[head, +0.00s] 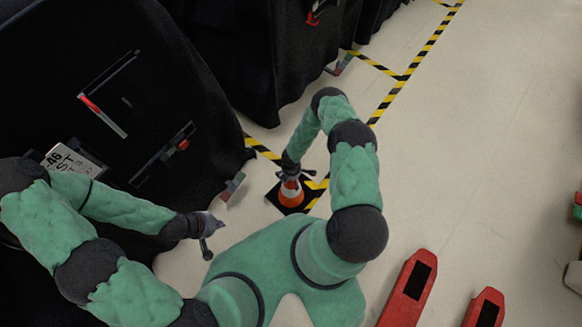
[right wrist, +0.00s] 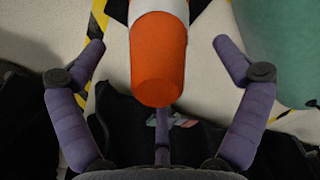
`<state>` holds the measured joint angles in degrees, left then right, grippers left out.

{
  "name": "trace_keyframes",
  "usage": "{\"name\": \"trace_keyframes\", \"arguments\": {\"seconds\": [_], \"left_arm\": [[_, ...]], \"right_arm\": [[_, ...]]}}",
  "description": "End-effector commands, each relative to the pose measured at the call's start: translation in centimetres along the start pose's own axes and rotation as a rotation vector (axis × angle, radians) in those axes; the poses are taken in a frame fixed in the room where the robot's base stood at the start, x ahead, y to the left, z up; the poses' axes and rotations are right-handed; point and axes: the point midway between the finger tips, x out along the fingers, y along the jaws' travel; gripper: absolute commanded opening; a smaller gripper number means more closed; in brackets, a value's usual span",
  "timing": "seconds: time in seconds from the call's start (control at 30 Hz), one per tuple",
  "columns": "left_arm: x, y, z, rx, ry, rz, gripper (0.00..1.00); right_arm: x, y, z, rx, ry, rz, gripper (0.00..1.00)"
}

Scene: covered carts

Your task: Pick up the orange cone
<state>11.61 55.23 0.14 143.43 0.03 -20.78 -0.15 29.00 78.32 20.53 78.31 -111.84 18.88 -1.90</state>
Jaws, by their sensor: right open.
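The orange cone (head: 290,198) has a white band and a black square base, and stands on the floor on yellow-black tape. My right gripper (head: 294,178) is at the cone's top. In the right wrist view the cone (right wrist: 158,65) points toward the camera, between the spread purple fingers of my right gripper (right wrist: 159,45). There is a gap on each side, and the fingers do not visibly touch it. My left gripper (head: 210,235) is away to the left of the cone, near the black covered cart; its jaw state is unclear.
Black covered carts (head: 235,60) stand along the left and back. Yellow-black tape (head: 410,75) marks the floor. Red forks (head: 408,290) lie at the lower right. The pale floor (head: 480,150) to the right is mostly clear.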

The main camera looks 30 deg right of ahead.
Motion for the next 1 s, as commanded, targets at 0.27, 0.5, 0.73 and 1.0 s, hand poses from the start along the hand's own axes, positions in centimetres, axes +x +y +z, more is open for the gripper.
{"name": "trace_keyframes", "arguments": {"seconds": [0.27,0.5,0.73,1.0], "left_arm": [[2.2,-0.8,-0.1,0.000,0.000,0.000,0.00],[3.2,-1.1,-0.1,0.000,0.000,0.000,0.00],[3.1,-1.1,-0.1,0.000,0.000,0.000,0.00],[3.1,-1.1,-0.1,0.000,0.000,0.000,0.00]], "right_arm": [[3.2,0.2,0.0,0.000,0.001,-0.001,0.99],[5.1,0.2,0.0,0.000,0.001,-0.001,0.99],[5.1,0.3,0.0,0.001,0.001,-0.001,0.99],[5.1,0.3,0.0,0.001,0.001,-0.001,0.28]]}}
